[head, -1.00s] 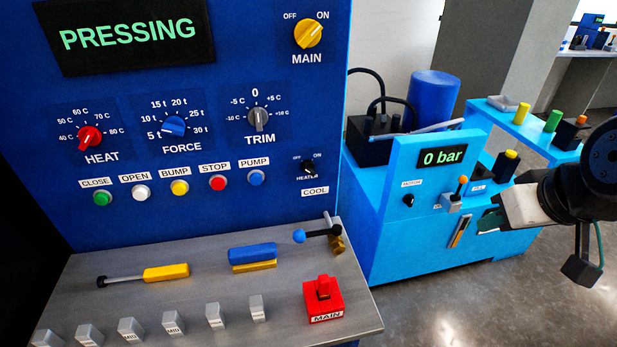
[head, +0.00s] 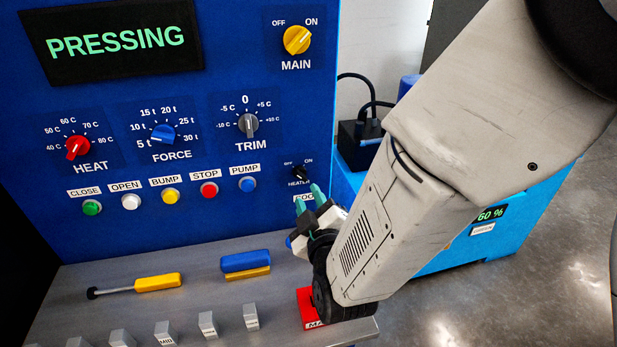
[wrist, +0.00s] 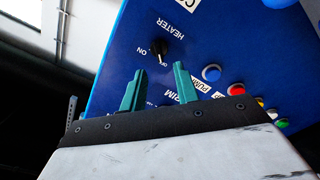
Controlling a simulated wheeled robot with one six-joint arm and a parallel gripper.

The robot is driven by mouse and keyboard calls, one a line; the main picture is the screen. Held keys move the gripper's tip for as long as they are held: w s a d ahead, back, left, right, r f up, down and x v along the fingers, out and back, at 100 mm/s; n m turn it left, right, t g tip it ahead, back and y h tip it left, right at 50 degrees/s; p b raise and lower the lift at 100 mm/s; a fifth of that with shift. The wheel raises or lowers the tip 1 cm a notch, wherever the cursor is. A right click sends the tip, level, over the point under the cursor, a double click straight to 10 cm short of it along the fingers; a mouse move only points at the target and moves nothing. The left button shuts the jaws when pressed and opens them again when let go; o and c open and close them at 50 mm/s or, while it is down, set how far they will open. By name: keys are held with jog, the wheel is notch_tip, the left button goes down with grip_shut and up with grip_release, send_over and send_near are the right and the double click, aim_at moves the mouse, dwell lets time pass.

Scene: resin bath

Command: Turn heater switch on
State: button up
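The heater switch (head: 299,172) is a small black rotary knob on the blue control panel, between OFF and ON marks and above the HEATER label. It also shows in the wrist view (wrist: 158,50), just beyond my fingertips; I cannot tell for sure which mark it points to. My gripper (head: 308,198) is in front of the panel, just below and slightly right of the knob in the head view. Its two green fingers are apart with nothing between them, as the wrist view (wrist: 159,70) also shows. They seem clear of the knob. My gripper partly covers the COOL label.
The blue PUMP button (head: 247,184) is left of the knob, with more coloured buttons beyond. The TRIM dial (head: 248,124) is above left.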

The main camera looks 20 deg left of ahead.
aim_at(301, 178)
jog(key=x, duration=0.6)
jog(key=shift+w, duration=0.25)
grip_shut()
